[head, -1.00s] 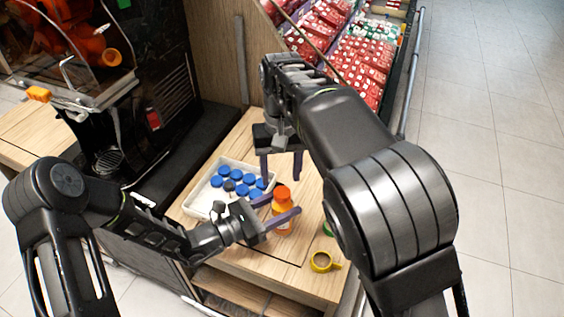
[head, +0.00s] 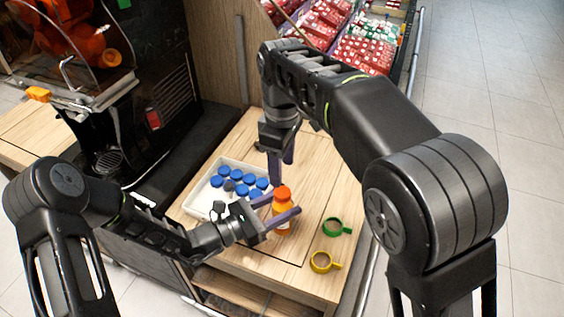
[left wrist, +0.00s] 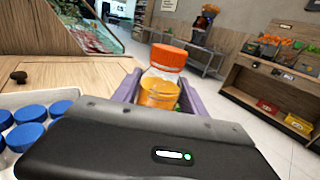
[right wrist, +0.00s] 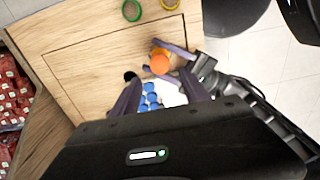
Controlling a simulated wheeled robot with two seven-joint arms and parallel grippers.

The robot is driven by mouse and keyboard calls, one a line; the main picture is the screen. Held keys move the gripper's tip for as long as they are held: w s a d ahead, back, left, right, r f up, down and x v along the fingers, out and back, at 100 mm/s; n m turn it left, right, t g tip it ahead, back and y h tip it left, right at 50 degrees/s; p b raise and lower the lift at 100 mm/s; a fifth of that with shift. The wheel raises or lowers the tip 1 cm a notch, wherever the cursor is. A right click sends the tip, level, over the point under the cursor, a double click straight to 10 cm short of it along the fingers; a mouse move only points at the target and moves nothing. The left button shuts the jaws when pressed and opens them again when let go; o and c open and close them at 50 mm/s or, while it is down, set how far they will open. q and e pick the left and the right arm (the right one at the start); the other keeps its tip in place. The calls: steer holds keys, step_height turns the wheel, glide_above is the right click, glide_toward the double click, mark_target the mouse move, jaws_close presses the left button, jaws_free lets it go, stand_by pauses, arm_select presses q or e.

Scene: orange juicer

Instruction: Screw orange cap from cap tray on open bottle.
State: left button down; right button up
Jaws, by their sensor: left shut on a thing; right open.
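The bottle (head: 282,220) stands upright on the table with orange juice inside, and it also shows in the left wrist view (left wrist: 158,92). An orange cap (left wrist: 168,55) sits on its mouth; I cannot tell how tightly. The cap also shows in the right wrist view (right wrist: 160,63). My left gripper (head: 284,205) is shut around the bottle's body, below the cap. My right gripper (head: 281,172) is open and empty, above and behind the bottle, fingers pointing down. The white cap tray (head: 197,203) lies left of the bottle and holds several blue caps (head: 232,180).
A green ring-shaped cup (head: 333,227) and a yellow one (head: 321,262) stand right of the bottle near the table's edge. The black juicer machine (head: 150,105) stands at the left. A wooden panel (head: 220,50) rises behind the table. The table's right side is otherwise clear.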

mark_target(282, 192)
steer(key=shift+f, duration=3.85)
steer(key=shift+c, duration=0.4)
jaws_close()
steer(key=m, duration=1.2)
steer(key=shift+o, duration=0.8)
jaws_free()
